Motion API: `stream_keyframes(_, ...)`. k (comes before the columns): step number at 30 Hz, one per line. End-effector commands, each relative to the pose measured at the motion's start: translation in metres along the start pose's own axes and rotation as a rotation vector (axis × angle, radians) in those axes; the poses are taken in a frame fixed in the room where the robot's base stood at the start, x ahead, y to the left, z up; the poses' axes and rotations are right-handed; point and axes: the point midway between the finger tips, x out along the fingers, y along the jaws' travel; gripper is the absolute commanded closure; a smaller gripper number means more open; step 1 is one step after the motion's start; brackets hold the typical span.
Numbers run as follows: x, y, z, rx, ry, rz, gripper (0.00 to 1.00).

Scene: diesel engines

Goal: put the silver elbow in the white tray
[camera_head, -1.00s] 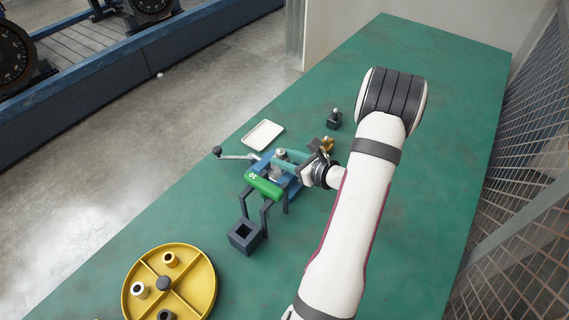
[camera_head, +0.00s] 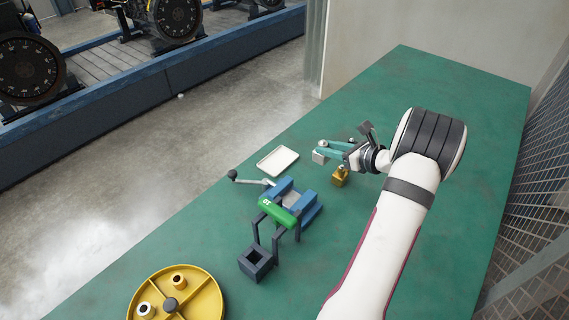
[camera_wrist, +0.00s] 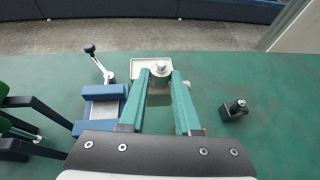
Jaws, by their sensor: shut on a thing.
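My gripper (camera_head: 328,149) has teal fingers shut on the silver elbow (camera_head: 319,157), a small grey block with a round knob on top. It is held above the bench, to the right of the white tray (camera_head: 277,174). In the wrist view the elbow (camera_wrist: 160,70) sits between the fingertips and covers part of the tray (camera_wrist: 138,64) behind it. The tray is a shallow rectangle and its visible inside looks empty. The elbow is apart from the tray in the head view.
A blue vise (camera_head: 309,213) with a crank handle stands near the tray. A gold elbow (camera_head: 339,179) is below my gripper. A dark elbow (camera_wrist: 234,112) shows at right. A green-handled frame (camera_head: 280,213) and a yellow round tray (camera_head: 207,298) are nearer.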

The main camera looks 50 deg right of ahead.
Motion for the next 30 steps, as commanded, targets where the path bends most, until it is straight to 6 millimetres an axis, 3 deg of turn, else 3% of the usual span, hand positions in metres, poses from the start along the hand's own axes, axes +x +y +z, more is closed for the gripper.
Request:
stream_keyframes(1,0.019,-0.004,0.006,-0.001,-0.005,0.005,1.0)
stream_keyframes(6,0.056,-0.01,0.017,0.007,-0.017,0.005,1.0)
stream_keyframes(16,0.157,0.024,0.0,0.008,-0.016,0.007,1.0)
stream_keyframes(20,0.176,0.029,-0.003,0.008,-0.017,0.003,1.0)
stream_keyframes(24,0.189,0.03,-0.027,0.012,-0.015,0.002,1.0)
stream_keyframes(30,0.195,0.03,-0.041,0.008,-0.017,0.002,1.0)
